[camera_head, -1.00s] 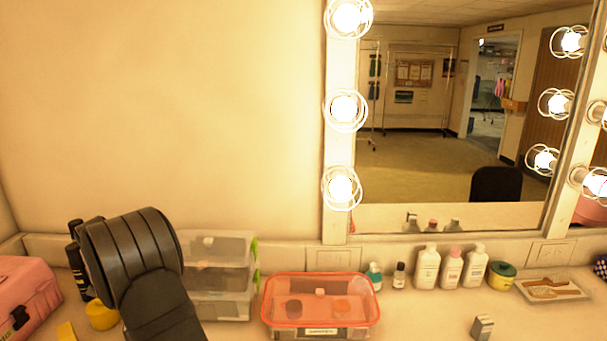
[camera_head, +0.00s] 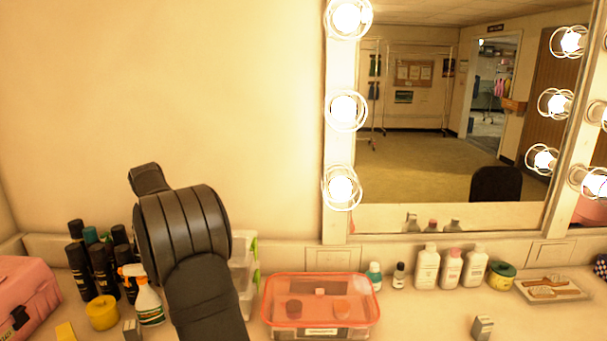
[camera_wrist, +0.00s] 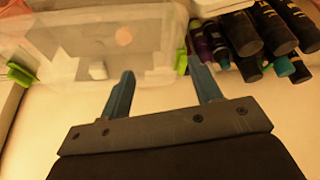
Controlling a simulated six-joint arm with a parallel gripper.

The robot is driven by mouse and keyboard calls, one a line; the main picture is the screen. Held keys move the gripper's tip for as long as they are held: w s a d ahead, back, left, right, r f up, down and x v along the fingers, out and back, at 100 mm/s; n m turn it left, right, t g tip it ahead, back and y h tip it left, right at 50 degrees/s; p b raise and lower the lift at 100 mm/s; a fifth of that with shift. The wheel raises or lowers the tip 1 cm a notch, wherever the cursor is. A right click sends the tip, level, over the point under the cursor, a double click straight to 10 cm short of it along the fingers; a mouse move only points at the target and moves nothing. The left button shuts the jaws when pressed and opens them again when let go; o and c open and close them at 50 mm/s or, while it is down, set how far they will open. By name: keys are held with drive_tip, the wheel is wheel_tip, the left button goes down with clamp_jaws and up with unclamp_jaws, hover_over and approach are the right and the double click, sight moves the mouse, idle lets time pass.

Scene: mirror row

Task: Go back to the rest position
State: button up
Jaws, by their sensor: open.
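My gripper (camera_wrist: 163,90) shows in the wrist view with its two blue-grey fingers apart and nothing between them. Beyond the fingertips is a clear plastic box (camera_wrist: 95,45) with green clips. In the head view only my dark arm shows, at the lower left of the middle; my gripper is not visible there. The arm stands in front of the clear stacked boxes (camera_head: 243,275) and hides most of them.
White bottles (camera_head: 428,268) line the wall below the mirror.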

drive_tip(key=w+d+r+m, duration=0.1)
drive_tip(key=d+r, duration=0.2)
drive_tip(key=d, duration=0.8)
drive_tip(key=w+d+r+m+h, duration=0.1)
drive_tip(key=w+d+r, duration=0.1)
drive_tip(key=d, duration=0.9)
drive_tip(key=w+d+r+m, duration=0.1)
drive_tip(key=d+r, duration=0.3)
drive_tip(key=d, duration=0.8)
drive_tip(key=shift+w+m+h, duration=0.3)
drive_tip(key=shift+w+m, duration=0.1)
drive_tip(key=shift+w, duration=0.1)
drive_tip(key=shift+d, duration=0.1)
